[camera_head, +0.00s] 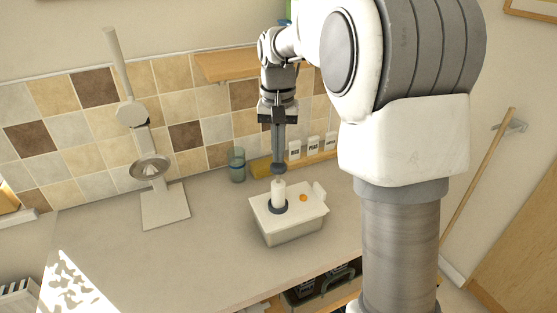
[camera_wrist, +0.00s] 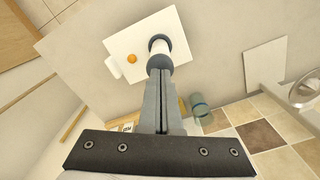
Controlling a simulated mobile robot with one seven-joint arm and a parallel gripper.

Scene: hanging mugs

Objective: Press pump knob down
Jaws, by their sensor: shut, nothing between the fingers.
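A white pump container (camera_head: 292,228) with a flat lid stands on the counter; its lid (camera_wrist: 125,35) also shows in the wrist view. A white upright pump stem (camera_head: 278,191) rises from a dark ring on the lid. A dark round pump knob (camera_head: 278,168) tops the stem; it also shows in the wrist view (camera_wrist: 160,63). My gripper (camera_head: 278,155) is shut and empty, pointing down directly above the knob. Its fingertips (camera_wrist: 159,76) partly overlap the knob in the wrist view. I cannot tell whether they touch it.
An orange button (camera_head: 303,198) sits on the lid beside the stem. A glass jar (camera_head: 237,165), a yellow block (camera_head: 261,167) and small labelled jars (camera_head: 294,150) stand behind. A lever press (camera_head: 150,170) stands at left. A wooden shelf (camera_head: 225,66) is on the wall. The front-left counter is clear.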

